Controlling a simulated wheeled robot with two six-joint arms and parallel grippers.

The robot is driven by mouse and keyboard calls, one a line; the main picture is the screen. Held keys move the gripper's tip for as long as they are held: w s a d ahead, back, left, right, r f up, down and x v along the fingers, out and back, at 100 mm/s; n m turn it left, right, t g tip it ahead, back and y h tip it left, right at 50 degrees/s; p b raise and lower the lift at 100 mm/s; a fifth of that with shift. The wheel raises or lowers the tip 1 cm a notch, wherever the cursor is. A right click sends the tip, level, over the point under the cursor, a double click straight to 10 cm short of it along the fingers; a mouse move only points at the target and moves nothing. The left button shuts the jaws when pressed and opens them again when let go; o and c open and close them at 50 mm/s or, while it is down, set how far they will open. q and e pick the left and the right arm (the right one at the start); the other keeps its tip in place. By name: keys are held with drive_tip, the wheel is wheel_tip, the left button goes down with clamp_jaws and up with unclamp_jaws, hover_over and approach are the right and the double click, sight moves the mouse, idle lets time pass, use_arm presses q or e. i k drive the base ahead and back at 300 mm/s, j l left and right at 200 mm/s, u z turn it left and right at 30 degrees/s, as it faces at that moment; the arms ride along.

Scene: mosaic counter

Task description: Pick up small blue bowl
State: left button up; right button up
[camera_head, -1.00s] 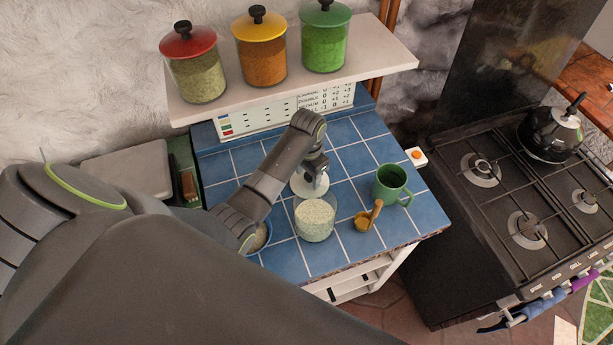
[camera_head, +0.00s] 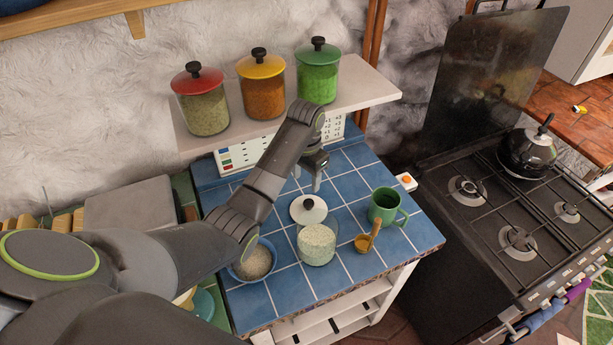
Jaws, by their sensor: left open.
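The small blue bowl (camera_head: 262,277) stands on the blue tiled counter left of the open glass jar. It holds pale grain, and my left forearm passes close above it and hides part of its rim. My left gripper (camera_head: 317,180) is open and empty above the counter, behind the white lid. It is well up and to the right of the bowl, apart from it. My right gripper is not in view.
A glass jar of pale grain (camera_head: 317,246), a white lid with black knob (camera_head: 308,209), a wooden scoop (camera_head: 368,238) and a green mug (camera_head: 385,207) stand right of the bowl. Lidded jars (camera_head: 262,88) line the shelf above. A stove (camera_head: 500,215) is at right.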

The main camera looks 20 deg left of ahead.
sight(261, 263)
drive_tip(key=k+l, duration=0.3)
drive_tip(key=k, duration=0.15)
drive_tip(key=k+l, duration=0.25)
drive_tip(key=k, duration=0.25)
drive_tip(key=k+l, duration=0.3)
drive_tip(key=k, duration=0.15)
